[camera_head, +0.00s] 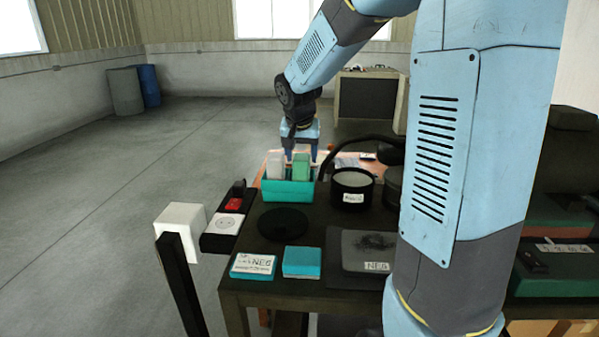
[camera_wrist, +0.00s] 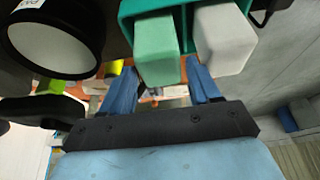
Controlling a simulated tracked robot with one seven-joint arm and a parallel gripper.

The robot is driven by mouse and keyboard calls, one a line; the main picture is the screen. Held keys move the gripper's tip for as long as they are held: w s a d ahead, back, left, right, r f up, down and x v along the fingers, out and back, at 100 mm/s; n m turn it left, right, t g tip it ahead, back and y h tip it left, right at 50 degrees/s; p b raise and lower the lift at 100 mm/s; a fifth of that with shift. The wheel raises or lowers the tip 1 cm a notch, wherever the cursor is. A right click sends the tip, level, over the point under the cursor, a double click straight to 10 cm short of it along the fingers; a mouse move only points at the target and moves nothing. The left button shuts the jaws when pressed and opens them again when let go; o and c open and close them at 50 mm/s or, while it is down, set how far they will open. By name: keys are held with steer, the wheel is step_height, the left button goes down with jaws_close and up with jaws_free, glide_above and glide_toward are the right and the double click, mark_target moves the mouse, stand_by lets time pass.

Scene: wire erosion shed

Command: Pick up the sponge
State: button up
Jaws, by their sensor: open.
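A teal open box (camera_head: 288,193) stands at the back of the dark table and holds two upright blocks. One is green (camera_head: 301,167) and one is pale grey-white (camera_head: 275,165). Neither is labelled, so I cannot tell for sure which is the sponge. My gripper (camera_head: 302,155) points down, open and empty, at the box's far side. In the wrist view, the green block (camera_wrist: 157,48) lies between my two blue fingers (camera_wrist: 160,78), and the pale block (camera_wrist: 225,38) is to the right. Whether the fingers touch the green block is unclear. The blocks' lower parts are hidden in the teal box (camera_wrist: 187,25).
A black round pot (camera_head: 352,190) stands right of the box, also close in the wrist view (camera_wrist: 55,35). A dark disc (camera_head: 284,222), two teal-sided blocks (camera_head: 302,262) and a grey pad (camera_head: 361,250) lie nearer. A white cube (camera_head: 182,224) stands at left.

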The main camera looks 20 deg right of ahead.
steer(key=shift+x, duration=1.9)
steer(key=shift+c, duration=0.2)
steer(key=c, duration=0.7)
steer(key=shift+o, duration=0.2)
steer(key=shift+r, duration=0.15)
